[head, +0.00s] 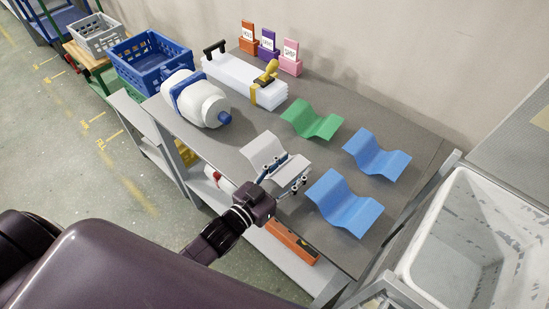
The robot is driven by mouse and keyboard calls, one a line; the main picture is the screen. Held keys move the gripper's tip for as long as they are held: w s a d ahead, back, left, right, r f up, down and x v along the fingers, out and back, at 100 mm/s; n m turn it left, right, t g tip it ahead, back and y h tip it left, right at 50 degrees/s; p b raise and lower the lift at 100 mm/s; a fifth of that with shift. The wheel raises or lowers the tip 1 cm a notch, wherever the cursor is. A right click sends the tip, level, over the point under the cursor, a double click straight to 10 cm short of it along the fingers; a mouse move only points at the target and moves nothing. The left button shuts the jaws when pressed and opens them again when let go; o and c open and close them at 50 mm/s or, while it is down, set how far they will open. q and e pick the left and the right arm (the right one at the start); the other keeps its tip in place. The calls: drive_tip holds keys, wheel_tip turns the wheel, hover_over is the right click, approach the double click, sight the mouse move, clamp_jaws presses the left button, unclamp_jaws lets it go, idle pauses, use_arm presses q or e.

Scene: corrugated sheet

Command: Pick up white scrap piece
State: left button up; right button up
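The white scrap piece (264,146) is a wavy corrugated sheet lying on the grey table near its front edge. My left gripper (285,174) reaches in from the lower left and is over the near part of this sheet. Its two fingers are spread apart, with part of the white sheet showing between them. I cannot tell whether the fingers touch the sheet. The near edge of the sheet is partly hidden by the gripper. My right gripper is not in view.
A green sheet (312,119) and blue sheets (376,153) (346,203) lie close by on the table. A white jug (196,98) and a white stack (240,80) stand behind left. A white bin (437,243) is at the right. An orange level (292,243) lies below the front edge.

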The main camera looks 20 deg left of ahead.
use_arm(q)
drive_tip(key=c, duration=0.9)
drive_tip(key=shift+o, duration=0.2)
drive_tip(key=shift+r, duration=0.15)
